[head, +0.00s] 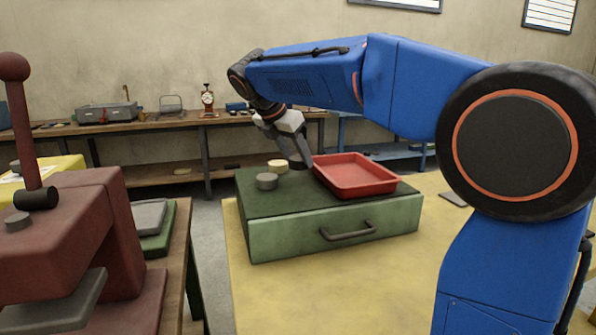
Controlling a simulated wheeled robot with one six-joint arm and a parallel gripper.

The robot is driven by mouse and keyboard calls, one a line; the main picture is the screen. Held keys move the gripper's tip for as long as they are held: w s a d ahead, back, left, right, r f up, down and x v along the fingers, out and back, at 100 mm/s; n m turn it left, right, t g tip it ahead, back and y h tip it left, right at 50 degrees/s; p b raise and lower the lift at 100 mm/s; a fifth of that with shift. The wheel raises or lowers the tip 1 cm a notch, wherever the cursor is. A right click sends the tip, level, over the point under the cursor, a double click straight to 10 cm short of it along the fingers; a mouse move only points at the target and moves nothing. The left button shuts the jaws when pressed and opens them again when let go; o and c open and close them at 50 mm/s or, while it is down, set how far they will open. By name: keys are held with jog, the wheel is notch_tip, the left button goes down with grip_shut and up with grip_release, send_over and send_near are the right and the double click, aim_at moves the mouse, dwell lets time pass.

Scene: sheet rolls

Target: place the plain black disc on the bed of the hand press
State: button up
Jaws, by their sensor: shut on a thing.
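My gripper (299,160) is over the top of the green drawer box, just left of the red tray. It is shut on a small dark thing at its fingertips, which looks like the black disc; its shape is mostly hidden. A grey disc (267,181) and a pale yellow disc (278,166) lie on the box left of my gripper. The dark red hand press (112,215) stands at the left edge, with a ball-topped lever. A grey plate (62,303) shows under its head; I cannot tell whether this is the bed.
The red tray (335,187) lies on the green drawer box (290,232), which stands on a yellow table (330,290). A gap of floor separates this table from the press's bench. A green-based grey block (150,218) is beside the press. A wooden bench (160,122) runs behind.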

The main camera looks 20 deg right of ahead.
aim_at(297, 170)
jog(key=shift+f, duration=2.05)
jog(key=shift+f, duration=0.15)
jog(key=o, duration=1.1)
jog(key=shift+c, duration=0.2)
